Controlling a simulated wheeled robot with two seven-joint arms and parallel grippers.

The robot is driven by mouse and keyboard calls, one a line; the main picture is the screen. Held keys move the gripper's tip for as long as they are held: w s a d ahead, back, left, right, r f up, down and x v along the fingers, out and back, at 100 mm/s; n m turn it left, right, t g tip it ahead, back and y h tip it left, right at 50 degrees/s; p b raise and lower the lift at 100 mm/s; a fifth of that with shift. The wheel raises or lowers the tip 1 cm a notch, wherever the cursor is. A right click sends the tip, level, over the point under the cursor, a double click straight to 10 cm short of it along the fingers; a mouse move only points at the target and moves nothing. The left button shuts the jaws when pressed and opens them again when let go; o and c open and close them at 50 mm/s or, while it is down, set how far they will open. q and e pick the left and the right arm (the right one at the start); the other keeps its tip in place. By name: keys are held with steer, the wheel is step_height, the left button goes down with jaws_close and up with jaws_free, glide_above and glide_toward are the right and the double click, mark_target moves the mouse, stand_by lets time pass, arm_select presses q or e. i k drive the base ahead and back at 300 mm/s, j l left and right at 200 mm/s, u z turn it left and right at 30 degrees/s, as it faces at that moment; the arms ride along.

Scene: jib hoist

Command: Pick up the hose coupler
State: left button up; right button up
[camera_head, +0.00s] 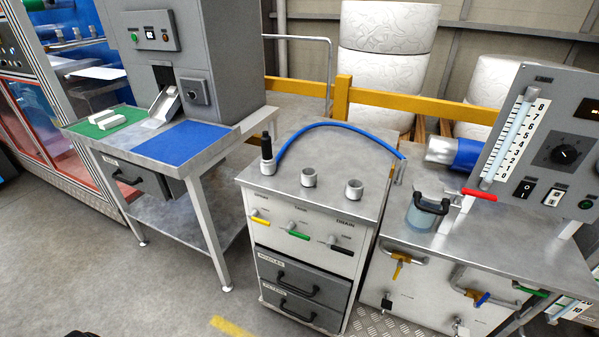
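The hose coupler (267,147) is a dark upright piece with a grey lower collar.
Yellow, green and black valve levers (298,234) and two drawers (300,290) are on the cabinet front. A bench with a gauge panel (540,140) and a clear jar (424,216) adjoins on the right. A machine table (205,137) stands left. The floor (120,285) in front is mostly clear.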

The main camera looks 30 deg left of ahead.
mark_target(267, 158)
steer(key=j+z, duration=0.25)
steer(key=z, duration=0.2)
steer(key=j+z, duration=0.25)
steer(key=z, duration=0.25)
steer(key=j+z, duration=0.25)
steer(key=z, duration=0.2)
steer(key=k+j+z, duration=0.15)
steer(key=z, duration=0.3)
